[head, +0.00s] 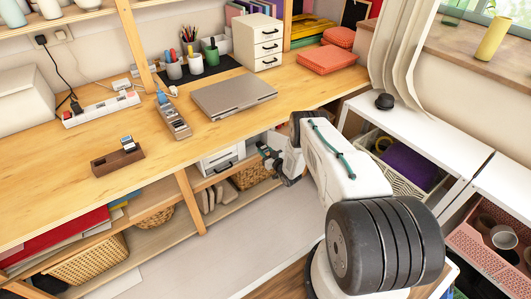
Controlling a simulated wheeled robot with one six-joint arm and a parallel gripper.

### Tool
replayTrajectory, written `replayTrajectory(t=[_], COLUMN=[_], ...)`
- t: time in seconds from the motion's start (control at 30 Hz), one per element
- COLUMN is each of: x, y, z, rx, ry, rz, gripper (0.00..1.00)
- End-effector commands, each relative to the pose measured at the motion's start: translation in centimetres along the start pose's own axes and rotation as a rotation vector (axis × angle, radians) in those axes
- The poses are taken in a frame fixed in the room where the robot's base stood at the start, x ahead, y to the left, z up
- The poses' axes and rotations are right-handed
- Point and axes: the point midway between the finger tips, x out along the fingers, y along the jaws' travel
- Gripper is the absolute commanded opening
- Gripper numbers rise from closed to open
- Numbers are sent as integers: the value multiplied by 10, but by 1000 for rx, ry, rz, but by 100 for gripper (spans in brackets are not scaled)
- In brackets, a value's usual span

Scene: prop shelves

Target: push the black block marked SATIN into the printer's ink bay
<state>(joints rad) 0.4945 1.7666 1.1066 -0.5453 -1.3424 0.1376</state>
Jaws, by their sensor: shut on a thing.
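The white printer (218,160) stands on the shelf under the wooden desk, left of my gripper. Its ink bay cannot be made out at this size. My gripper (263,151) reaches in under the desk's front edge, just right of the printer. It is shut on a small dark thing at its fingertips, which looks like the black block. The mark SATIN cannot be read, and the fingers partly hide the block. I cannot tell whether the block touches the printer.
A wicker basket (250,176) sits on the shelf behind and below my gripper. The desk edge lies close above my arm. On the desk are a closed laptop (234,95), a brown wooden holder (117,161) with small blocks, and a power strip (101,108). A white shelf (420,125) stands right.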

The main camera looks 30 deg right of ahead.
Motion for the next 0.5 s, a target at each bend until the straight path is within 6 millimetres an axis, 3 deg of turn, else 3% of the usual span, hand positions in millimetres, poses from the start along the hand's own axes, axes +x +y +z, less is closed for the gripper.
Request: replayTrajectory(t=[0.5], x=[41], y=[0], z=[0], rx=[-1], ry=[-1], rz=[0], gripper=[9])
